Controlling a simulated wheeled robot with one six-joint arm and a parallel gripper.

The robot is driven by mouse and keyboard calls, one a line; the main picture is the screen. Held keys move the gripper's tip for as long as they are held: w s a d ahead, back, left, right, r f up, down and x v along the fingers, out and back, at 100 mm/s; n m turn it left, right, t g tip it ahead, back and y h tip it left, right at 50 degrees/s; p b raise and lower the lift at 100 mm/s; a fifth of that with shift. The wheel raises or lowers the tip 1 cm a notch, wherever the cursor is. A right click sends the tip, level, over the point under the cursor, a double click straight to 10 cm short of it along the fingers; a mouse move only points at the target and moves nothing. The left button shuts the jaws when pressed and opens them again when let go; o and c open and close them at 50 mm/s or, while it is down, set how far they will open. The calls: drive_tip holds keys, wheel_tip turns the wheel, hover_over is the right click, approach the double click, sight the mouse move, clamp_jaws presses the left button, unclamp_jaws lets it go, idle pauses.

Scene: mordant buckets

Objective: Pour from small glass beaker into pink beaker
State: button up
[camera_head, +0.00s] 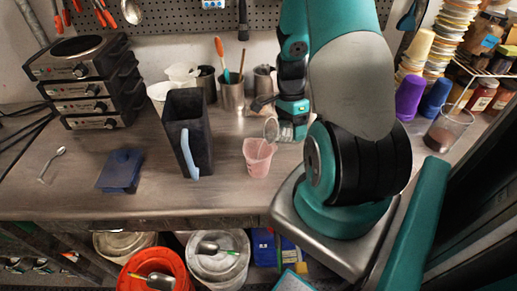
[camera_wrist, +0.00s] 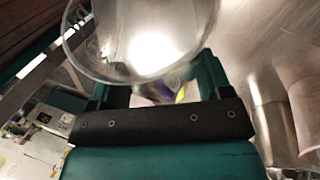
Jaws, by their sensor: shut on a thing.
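The small glass beaker (camera_head: 273,131) is clear and held tilted in my gripper (camera_head: 288,128), its mouth toward the lower left in the head view. In the wrist view the glass beaker (camera_wrist: 140,40) fills the upper middle, between the fingers of my gripper (camera_wrist: 160,88). The pink beaker (camera_head: 258,158) stands upright on the bench, just below and left of the held beaker. The glass rim appears above the pink beaker's rim; I cannot tell whether they touch. What either beaker contains cannot be made out.
A steel cup (camera_head: 231,94) with utensils is behind. A larger glass beaker (camera_head: 448,131) with brown contents stands at right. Buckets (camera_head: 158,268) are below the bench.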

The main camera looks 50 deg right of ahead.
idle(0.4)
drive_tip(key=shift+s+d+f+t+y, duration=0.2)
drive_tip(key=shift+f+t+y, duration=0.3)
drive_tip(key=shift+y, duration=0.2)
drive_tip(key=shift+d+r+t+y+p, duration=0.1)
drive_tip(key=shift+r+t+y+p, duration=0.1)
drive_tip(key=shift+t+y+p, duration=0.4)
drive_tip(key=shift+w+f+y, duration=0.15)
drive_tip(key=shift+y, duration=0.15)
drive_tip(key=shift+a+n, duration=0.3)
drive_tip(key=f+y+b, duration=0.1)
drive_tip(key=f, duration=0.1)
drive_tip(key=s+d+f+t+y+b, duration=0.1)
drive_tip(key=f+y, duration=0.1)
drive_tip(key=f, duration=0.1)
drive_tip(key=d+f+t+y+b, duration=0.1)
drive_tip(key=f+y+b, duration=0.1)
drive_tip(key=shift+s+d+f+n, duration=0.1)
drive_tip(key=shift+s+f+n, duration=0.1)
drive_tip(key=shift+n, duration=0.1)
drive_tip(key=shift+s+d+f+t+y+b, duration=0.2)
drive_tip(key=shift+d+f+t+y+b, duration=0.15)
drive_tip(key=shift+t+y, duration=0.35)
drive_tip(key=shift+d+f+n+y+b, duration=0.1)
drive_tip(key=shift+f+n+y+b, duration=0.2)
drive_tip(key=shift+y, duration=0.4)
